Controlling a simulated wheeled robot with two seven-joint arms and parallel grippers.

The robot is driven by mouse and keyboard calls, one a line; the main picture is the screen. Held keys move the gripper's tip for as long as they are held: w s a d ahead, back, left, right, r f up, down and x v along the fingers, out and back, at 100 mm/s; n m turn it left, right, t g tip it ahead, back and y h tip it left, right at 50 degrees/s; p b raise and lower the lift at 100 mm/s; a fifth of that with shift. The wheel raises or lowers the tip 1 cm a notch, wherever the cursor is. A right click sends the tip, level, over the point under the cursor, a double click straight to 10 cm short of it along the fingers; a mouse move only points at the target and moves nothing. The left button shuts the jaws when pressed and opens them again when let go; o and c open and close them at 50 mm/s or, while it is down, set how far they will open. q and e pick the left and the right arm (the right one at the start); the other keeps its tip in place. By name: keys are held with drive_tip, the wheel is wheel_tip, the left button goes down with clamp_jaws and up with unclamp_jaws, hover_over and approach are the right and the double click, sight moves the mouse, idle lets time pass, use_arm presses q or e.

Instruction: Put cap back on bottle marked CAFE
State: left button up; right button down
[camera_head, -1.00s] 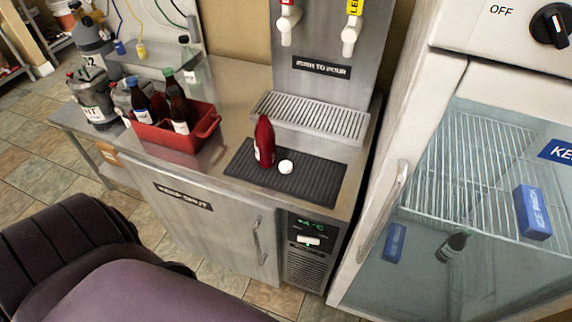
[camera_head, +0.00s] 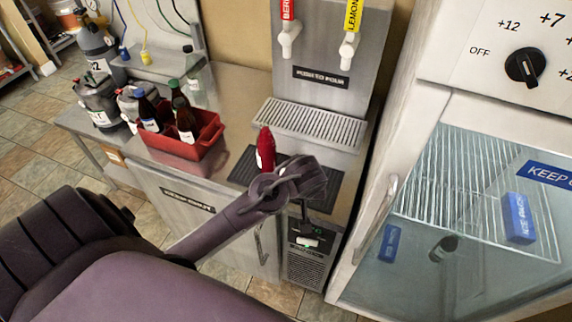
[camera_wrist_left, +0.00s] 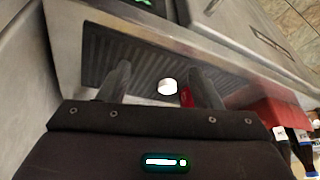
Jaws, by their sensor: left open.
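A red bottle (camera_head: 265,150) stands upright on the dark drip mat (camera_head: 241,167) on the steel counter; I cannot read its label. In the left wrist view, part of the red bottle (camera_wrist_left: 187,97) shows beside the right-hand finger, which covers most of it. A white round cap (camera_wrist_left: 168,87) lies on the mat, seen between the fingers of my left gripper (camera_wrist_left: 160,72). The gripper is open and empty, above the mat. In the head view my left gripper (camera_head: 306,190) is just right of the bottle and hides the cap. My right gripper is out of view.
A red crate (camera_head: 204,151) with dark bottles stands left of the mat. Behind the mat is a tap tower with a drip grille (camera_head: 310,122). A glass-doored fridge (camera_head: 470,200) closes off the right side. Grey kegs (camera_head: 98,100) stand at the left.

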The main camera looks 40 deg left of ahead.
use_arm(q)
drive_tip(key=w+a+r+n+y, duration=0.1)
drive_tip(key=w+a+n+y, duration=0.1)
drive_tip(key=w+a+n, duration=0.3)
drive_tip(key=shift+w+a, duration=0.5)
drive_tip(key=shift+p+x, duration=0.3)
drive_tip(key=shift+x, duration=0.95)
drive_tip(key=shift+w+a+f+p, duration=0.25)
drive_tip(key=shift+w+f+p, duration=0.05)
drive_tip(key=shift+p, duration=0.15)
drive_tip(key=p+x, duration=0.1)
drive_tip(key=x, duration=0.3)
drive_tip(key=shift+w+d+f, duration=0.15)
drive_tip(key=shift+w+f, duration=0.05)
